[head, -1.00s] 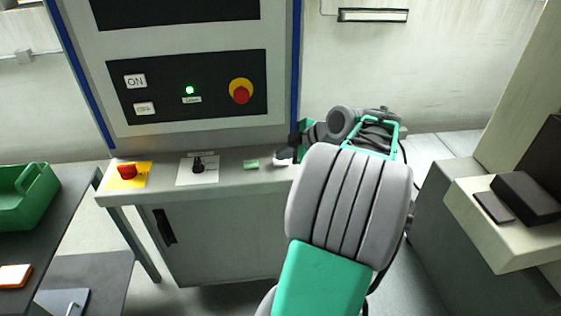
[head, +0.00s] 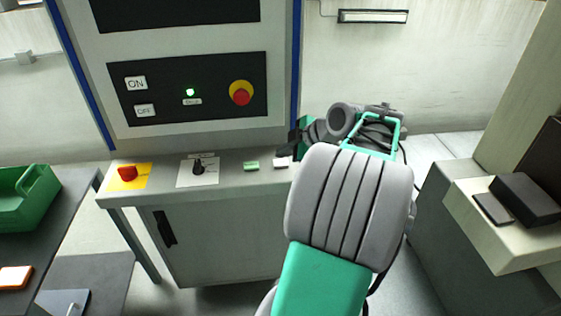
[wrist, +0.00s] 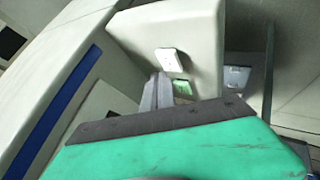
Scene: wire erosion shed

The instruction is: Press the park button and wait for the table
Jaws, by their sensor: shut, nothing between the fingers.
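The machine's ledge (head: 225,172) carries a small green piece (head: 251,166) and a small white piece (head: 281,163) near my gripper (head: 294,146). Their lettering is too small to read, so I cannot tell which is the park button. In the wrist view my gripper (wrist: 157,92) is shut and empty. A white rectangular piece (wrist: 171,62) shows just beyond the fingertips, with a green piece (wrist: 183,88) beside them. In the head view the fingertips are above and right of the white piece, apparently clear of it. The moving table cannot be made out.
The ledge also holds a red button (head: 127,173) on a yellow plate and a black knob (head: 199,166). The panel above has a lit green lamp (head: 190,92) and a red emergency button (head: 241,93). A green crate (head: 22,200) stands left; a pale block (head: 510,238) stands right.

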